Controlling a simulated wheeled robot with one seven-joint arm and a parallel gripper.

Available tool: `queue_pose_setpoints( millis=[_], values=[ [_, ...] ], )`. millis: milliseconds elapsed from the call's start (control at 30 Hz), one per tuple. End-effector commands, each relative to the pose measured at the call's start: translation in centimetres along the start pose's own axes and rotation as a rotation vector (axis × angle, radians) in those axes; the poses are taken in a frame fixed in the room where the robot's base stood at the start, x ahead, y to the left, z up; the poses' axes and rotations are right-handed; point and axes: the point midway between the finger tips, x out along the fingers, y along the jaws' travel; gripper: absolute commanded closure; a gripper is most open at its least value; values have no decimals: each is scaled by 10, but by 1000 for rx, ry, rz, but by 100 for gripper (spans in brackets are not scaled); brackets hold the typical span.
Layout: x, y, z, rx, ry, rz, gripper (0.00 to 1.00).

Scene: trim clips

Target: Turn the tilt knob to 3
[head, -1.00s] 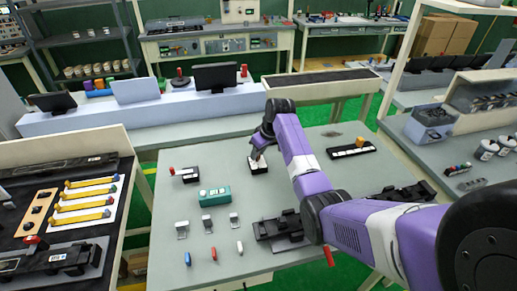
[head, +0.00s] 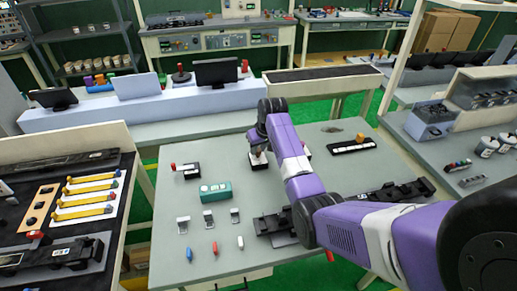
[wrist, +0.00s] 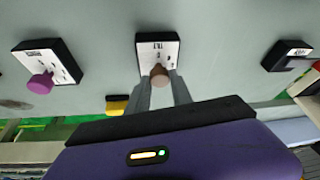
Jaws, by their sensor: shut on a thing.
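The tilt knob (wrist: 159,76) is a brown knob on a white plate labelled TILT (wrist: 158,52), set on a black base, in the middle of the wrist view. My gripper (wrist: 160,84) has its two grey fingers on either side of this knob, closed on it. In the head view my gripper (head: 257,156) reaches down to the knob's box (head: 258,163) on the grey table, and mostly hides the knob. The plate's small marks are too blurred to read, so I cannot tell the knob's setting.
A purple knob (wrist: 40,83) on its own plate stands to the left in the wrist view, and another dark box (wrist: 287,55) to the right. A green box (head: 215,192), a red-handled switch (head: 185,169) and several clips lie on the table (head: 160,245).

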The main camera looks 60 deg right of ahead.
Motion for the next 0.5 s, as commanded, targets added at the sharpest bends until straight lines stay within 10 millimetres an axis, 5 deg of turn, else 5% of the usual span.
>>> queue_pose_setpoints(
  millis=[67,100,200,500],
  values=[
    [-1,0,-2,-1,4,0,100],
    [-1,0,-2,-1,4,0,68],
    [-1,0,-1,-1,3,0,52],
    [-1,0,-1,-2,1,0,52]
  ],
)
